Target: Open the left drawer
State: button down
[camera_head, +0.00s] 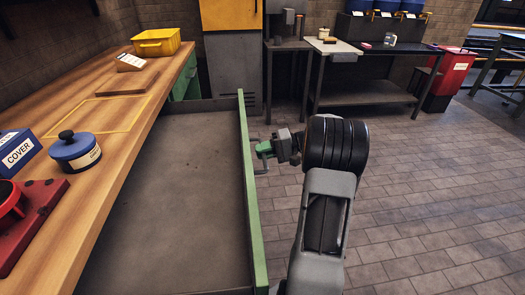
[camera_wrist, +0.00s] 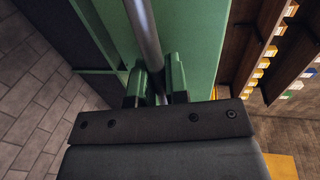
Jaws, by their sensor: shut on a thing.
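The left drawer (camera_head: 170,190) is pulled out from under the wooden workbench, and its grey inside is empty where I see it. Its green front panel (camera_head: 250,190) faces right, and a bar handle (camera_head: 258,172) sticks out from it. My gripper (camera_head: 266,150) is at this handle, with my arm coming from the right. In the wrist view the grey handle bar (camera_wrist: 143,40) runs between the two fingers of my gripper (camera_wrist: 155,85), which are shut on it. The green front panel (camera_wrist: 200,40) lies behind the bar.
On the wooden workbench (camera_head: 95,210) are a blue lidded pot (camera_head: 76,152), a blue COVER box (camera_head: 16,150), a red block (camera_head: 35,215), a wooden board (camera_head: 125,83) and a yellow bin (camera_head: 156,42). A table (camera_head: 372,92) and a red bin (camera_head: 450,75) stand behind. The tiled floor at right is clear.

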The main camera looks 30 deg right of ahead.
jog(key=c, duration=1.1)
grip_release()
jog(key=shift+c, duration=0.2)
jog(key=p+v, duration=0.3)
jog(key=v, duration=1.1)
jog(key=shift+a, duration=0.1)
